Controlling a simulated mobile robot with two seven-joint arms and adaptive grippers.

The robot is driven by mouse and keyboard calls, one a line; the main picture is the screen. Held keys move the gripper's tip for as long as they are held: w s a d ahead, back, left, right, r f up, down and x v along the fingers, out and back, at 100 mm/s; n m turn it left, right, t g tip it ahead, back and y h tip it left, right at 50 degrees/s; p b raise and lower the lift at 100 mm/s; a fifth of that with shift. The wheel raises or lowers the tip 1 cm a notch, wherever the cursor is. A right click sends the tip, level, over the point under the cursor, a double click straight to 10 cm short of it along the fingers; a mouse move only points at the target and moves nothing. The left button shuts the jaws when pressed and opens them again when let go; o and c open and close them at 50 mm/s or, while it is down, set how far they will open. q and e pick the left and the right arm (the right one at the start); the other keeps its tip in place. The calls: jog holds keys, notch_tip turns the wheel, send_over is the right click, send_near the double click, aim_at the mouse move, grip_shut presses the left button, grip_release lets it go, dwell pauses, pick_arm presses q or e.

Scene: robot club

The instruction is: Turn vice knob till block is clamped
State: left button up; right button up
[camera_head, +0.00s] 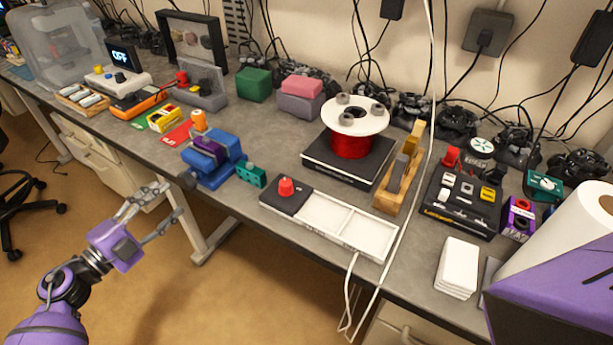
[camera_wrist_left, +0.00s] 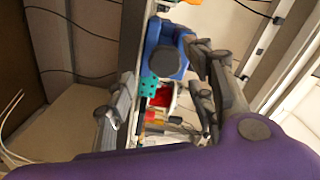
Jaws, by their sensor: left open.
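The blue vice (camera_head: 228,165) stands at the front edge of the bench, left of centre in the head view. A purple block (camera_head: 206,151) sits between its jaws; I cannot tell whether the jaws touch it on both sides. The dark round knob (camera_head: 187,181) faces the front edge. My left gripper (camera_head: 170,202) is open and empty, in front of the bench and apart from the knob. In the left wrist view the vice's blue body (camera_wrist_left: 183,38) and the grey knob (camera_wrist_left: 165,62) show beyond the open fingers (camera_wrist_left: 155,100). My right gripper is out of view.
A teal block (camera_head: 251,174) with holes sits right beside the vice. A white tray (camera_head: 345,222) with a red knob lies further right along the edge. The floor space before the bench is free around my left gripper.

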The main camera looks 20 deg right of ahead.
aim_at(185, 187)
pick_arm(q)
jog(key=x, duration=0.4)
jog(key=shift+s+d+r, duration=0.1)
jog(key=shift+d+r, duration=0.15)
jog(key=shift+w+d+f, duration=0.15)
jog(key=shift+w+d, duration=0.25)
jog(key=shift+d, duration=0.05)
jog(key=shift+s, duration=0.1)
jog(key=c, duration=1.1)
